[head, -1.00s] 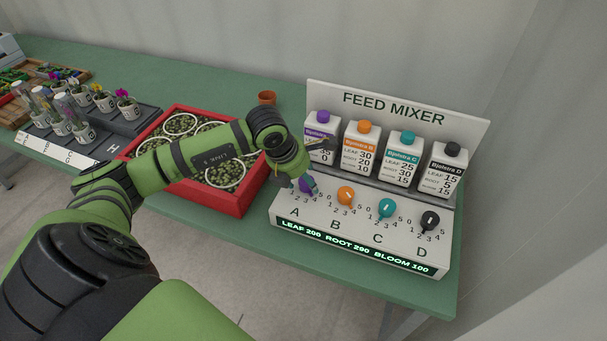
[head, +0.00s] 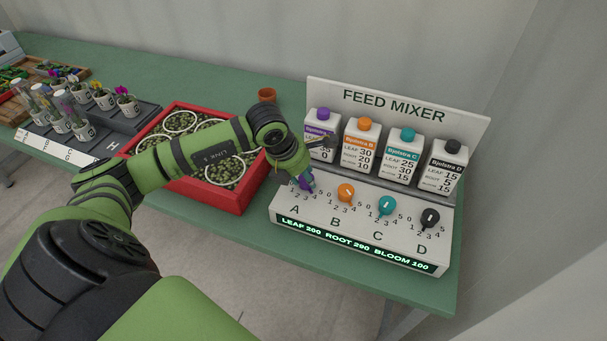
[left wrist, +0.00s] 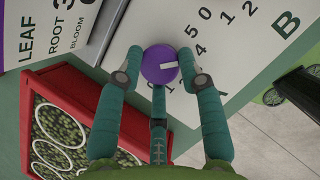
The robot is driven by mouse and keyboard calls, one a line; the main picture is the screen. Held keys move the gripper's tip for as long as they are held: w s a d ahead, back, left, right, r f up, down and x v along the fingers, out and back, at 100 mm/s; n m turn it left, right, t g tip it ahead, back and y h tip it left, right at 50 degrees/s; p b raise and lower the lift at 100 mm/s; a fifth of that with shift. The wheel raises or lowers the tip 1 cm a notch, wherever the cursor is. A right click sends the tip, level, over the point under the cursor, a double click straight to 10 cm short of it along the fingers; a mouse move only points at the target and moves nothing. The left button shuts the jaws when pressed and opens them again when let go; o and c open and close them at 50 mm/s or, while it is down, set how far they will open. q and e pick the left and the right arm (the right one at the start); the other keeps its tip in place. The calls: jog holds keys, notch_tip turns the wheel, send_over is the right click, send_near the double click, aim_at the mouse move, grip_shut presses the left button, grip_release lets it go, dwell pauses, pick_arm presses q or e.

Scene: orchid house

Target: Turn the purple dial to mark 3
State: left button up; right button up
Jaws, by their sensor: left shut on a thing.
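The purple dial (head: 306,185) is the leftmost knob on the white feed mixer panel, above letter A. In the left wrist view the round purple dial (left wrist: 158,60) sits between the fingers of my left gripper (left wrist: 161,76), one on each side. The gripper is shut on the dial. The dial's white pointer line is toward the right in the wrist view; a finger hides part of the scale there, so I cannot tell its exact mark. My right gripper is not in view.
Orange (head: 346,193), teal (head: 387,206) and black (head: 430,218) dials stand to the right. Labelled bottles stand behind the dials. The display (head: 352,246) reads LEAF 200, ROOT 290, BLOOM 100. A red crate (head: 224,194) stands left of the mixer.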

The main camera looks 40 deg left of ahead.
pick_arm(q)
jog(key=shift+f, duration=0.1)
jog(key=shift+a+b, duration=0.1)
jog(key=shift+b, duration=0.2)
jog(key=m+b, duration=0.2)
jog(key=shift+a+f+g+h+b, duration=0.1)
jog(key=shift+f+g+h+b, duration=0.05)
jog(key=shift+g+h+b, duration=0.2)
jog(key=shift+m+h+b, duration=0.35)
jog(key=shift+m+b, duration=0.55)
jog(key=shift+m, duration=0.3)
jog(key=shift+w+m+g+b, duration=0.1)
jog(key=shift+m+g+b, duration=0.25)
jog(key=shift+m+b, duration=0.35)
jog(key=shift+r, duration=0.2)
jog(key=o, duration=1.2)
jog(key=shift+c, duration=0.2)
jog(key=shift+a, duration=0.1)
